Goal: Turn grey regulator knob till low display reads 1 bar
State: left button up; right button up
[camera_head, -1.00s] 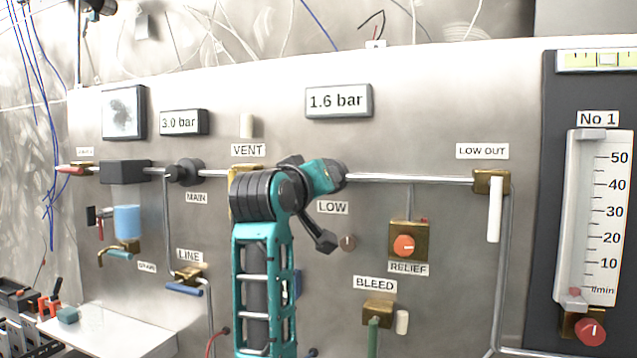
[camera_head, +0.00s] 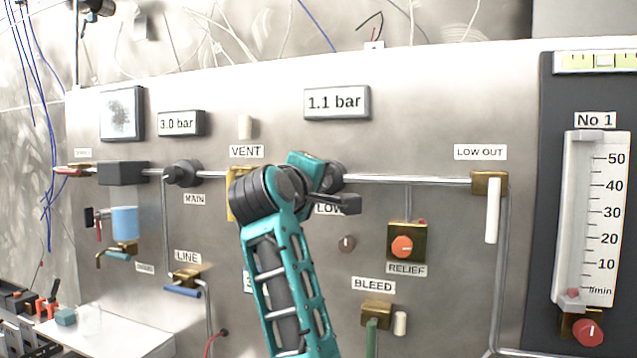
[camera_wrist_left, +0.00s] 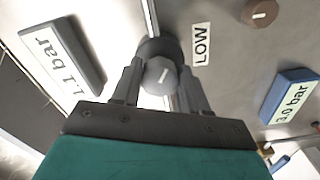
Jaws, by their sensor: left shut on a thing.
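My right gripper is not in view.
Another display (camera_head: 177,123) reads 3.0 bar at left. A blue-framed display (camera_wrist_left: 290,95) also reads 3.0 bar. The orange relief knob (camera_head: 402,246), bleed valve (camera_head: 377,312) and a small brown knob (camera_head: 346,243) lie right of my arm. A flowmeter (camera_head: 597,215) stands far right.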

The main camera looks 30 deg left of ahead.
pick_arm(q)
jog(key=shift+n, duration=0.3)
jog(key=o, duration=1.1)
jog(key=shift+c, duration=0.2)
jog(key=shift+s, duration=0.1)
jog(key=b+v, duration=0.1)
jog(key=v, duration=1.1)
jog(key=shift+s, duration=0.4)
jog(key=shift+d+r, duration=0.1)
